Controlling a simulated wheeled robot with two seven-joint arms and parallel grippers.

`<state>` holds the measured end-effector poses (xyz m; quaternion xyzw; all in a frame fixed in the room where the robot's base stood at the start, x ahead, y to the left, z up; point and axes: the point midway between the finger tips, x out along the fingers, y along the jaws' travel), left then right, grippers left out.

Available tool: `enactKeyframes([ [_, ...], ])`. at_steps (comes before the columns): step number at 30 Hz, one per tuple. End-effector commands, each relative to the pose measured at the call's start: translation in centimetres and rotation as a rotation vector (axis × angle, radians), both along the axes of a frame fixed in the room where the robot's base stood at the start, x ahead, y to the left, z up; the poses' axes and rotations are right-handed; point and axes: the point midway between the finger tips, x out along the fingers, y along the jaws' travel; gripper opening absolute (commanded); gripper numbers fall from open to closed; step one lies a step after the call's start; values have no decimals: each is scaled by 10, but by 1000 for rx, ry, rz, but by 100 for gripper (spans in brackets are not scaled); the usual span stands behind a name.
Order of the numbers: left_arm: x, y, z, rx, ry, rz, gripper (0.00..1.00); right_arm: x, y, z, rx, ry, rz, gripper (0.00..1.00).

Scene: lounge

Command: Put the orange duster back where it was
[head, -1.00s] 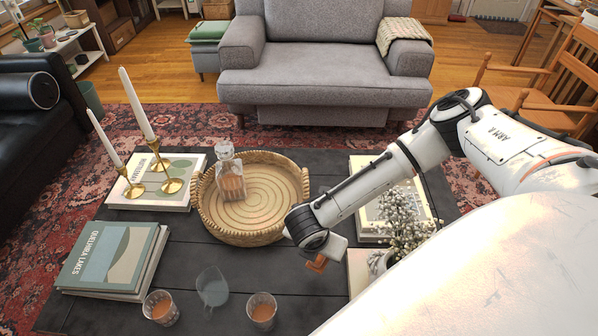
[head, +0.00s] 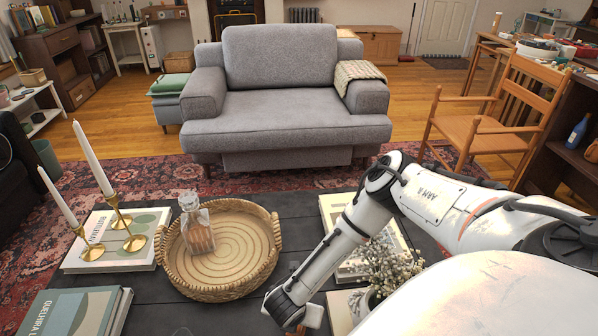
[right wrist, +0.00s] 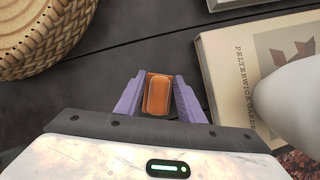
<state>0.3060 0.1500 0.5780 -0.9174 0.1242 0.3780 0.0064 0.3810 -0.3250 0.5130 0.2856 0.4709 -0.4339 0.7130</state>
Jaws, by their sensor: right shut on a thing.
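The orange duster (right wrist: 158,96) shows in the right wrist view as a rounded orange block between two purple fingers. My right gripper (right wrist: 158,84) is shut on it, over the dark tabletop. In the head view my right arm reaches down to the dark coffee table (head: 262,313), with its wrist at the bottom edge, so the fingers and most of the duster are cut off there. The duster's underside is hidden, so I cannot tell whether it touches the table. My left gripper is not in view.
A round wicker tray (head: 180,268) with a glass decanter (head: 197,225) stands left of my right arm. Brass candlesticks (head: 132,240) stand on a book at far left. Books (right wrist: 240,85) and a vase of white flowers (head: 385,265) are on the right. Dark tabletop between tray and books is bare.

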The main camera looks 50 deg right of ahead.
Motion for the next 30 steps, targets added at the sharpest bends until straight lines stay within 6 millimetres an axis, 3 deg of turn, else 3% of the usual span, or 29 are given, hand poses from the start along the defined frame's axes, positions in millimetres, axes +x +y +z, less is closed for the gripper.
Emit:
enactKeyframes([
  [5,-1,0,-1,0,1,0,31,0,0,-3,0,0,0,14],
  [6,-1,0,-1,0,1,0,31,1,0,-2,0,-1,0,40],
  [9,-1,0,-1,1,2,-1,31,1,0,-2,0,-1,0,54],
  [20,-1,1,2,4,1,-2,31,0,1,4,1,0,-1,54],
  [30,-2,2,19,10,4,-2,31,-11,24,66,4,-1,1,54],
])
